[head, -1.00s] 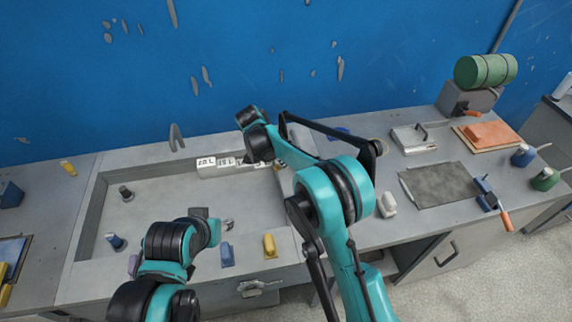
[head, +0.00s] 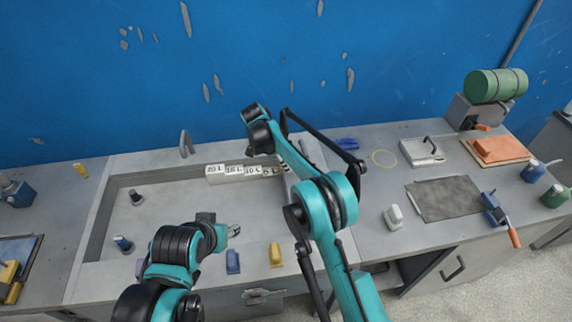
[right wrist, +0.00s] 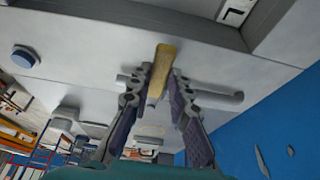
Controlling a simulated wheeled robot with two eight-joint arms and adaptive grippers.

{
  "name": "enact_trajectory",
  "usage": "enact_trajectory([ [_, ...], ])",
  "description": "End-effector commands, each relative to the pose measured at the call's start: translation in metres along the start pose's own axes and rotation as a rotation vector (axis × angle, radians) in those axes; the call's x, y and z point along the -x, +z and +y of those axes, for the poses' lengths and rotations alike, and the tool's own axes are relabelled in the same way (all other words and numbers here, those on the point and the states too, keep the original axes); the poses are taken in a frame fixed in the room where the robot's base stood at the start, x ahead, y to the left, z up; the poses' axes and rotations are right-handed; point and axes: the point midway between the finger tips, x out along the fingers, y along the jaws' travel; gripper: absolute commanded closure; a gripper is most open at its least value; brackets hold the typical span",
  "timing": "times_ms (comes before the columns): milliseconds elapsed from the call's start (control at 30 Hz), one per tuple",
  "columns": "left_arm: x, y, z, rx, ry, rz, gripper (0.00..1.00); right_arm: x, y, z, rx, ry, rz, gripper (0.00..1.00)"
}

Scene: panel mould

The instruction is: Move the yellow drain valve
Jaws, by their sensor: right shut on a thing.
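The yellow drain valve (right wrist: 163,68) shows in the right wrist view as an upright yellow lever beside a grey horizontal bar. My right gripper (right wrist: 160,88) is shut on it, one finger on each side. In the head view my right gripper (head: 278,168) is at the back right of the basin, largely hidden by my right arm, and the valve cannot be made out there. My left arm's end (head: 220,236) is over the front of the basin; its fingers are too unclear to read.
The grey basin (head: 98,225) has white number blocks (head: 232,170) along its back right. A blue block (head: 233,261) and a yellow block (head: 275,254) are at its front. To the right are a dark mat (head: 443,199) and a white block (head: 393,217).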

Motion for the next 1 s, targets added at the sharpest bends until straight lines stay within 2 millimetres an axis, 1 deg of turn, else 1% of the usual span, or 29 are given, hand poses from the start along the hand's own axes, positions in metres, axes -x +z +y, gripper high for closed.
enact_trajectory([
  [133,0.0,0.0,0.0,0.0,0.0,0.0,0.56,0.0,0.0,-0.001,-0.002,-0.004,0.0,1.0],
  [167,0.0,0.0,0.0,0.0,0.0,0.0,0.56,0.0,0.0,-0.001,-0.002,-0.004,0.0,0.74],
  [200,0.0,0.0,0.0,0.0,0.0,0.0,0.56,0.0,0.0,-0.001,-0.002,-0.004,0.0,0.63],
  [233,0.0,0.0,0.0,0.0,0.0,0.0,0.56,0.0,0.0,-0.001,-0.001,-0.003,0.0,0.6],
  [500,0.0,0.0,0.0,0.0,0.0,0.0,0.56,0.001,0.0,-0.001,0.0,-0.002,0.0,0.6],
  [567,0.0,0.0,0.0,0.0,0.0,0.0,0.56,0.003,0.0,-0.001,0.0,-0.002,0.0,0.6],
  [633,0.0,0.0,0.0,0.0,0.0,0.0,0.56,0.009,0.0,-0.001,0.0,-0.002,0.0,0.6],
  [767,0.0,0.0,0.0,0.0,0.0,0.0,0.56,0.031,0.0,0.0,0.001,-0.002,0.0,0.6],
  [1000,0.0,0.0,0.0,0.0,0.0,0.0,0.56,0.084,0.0,-0.001,0.0,-0.002,0.0,0.6],
])
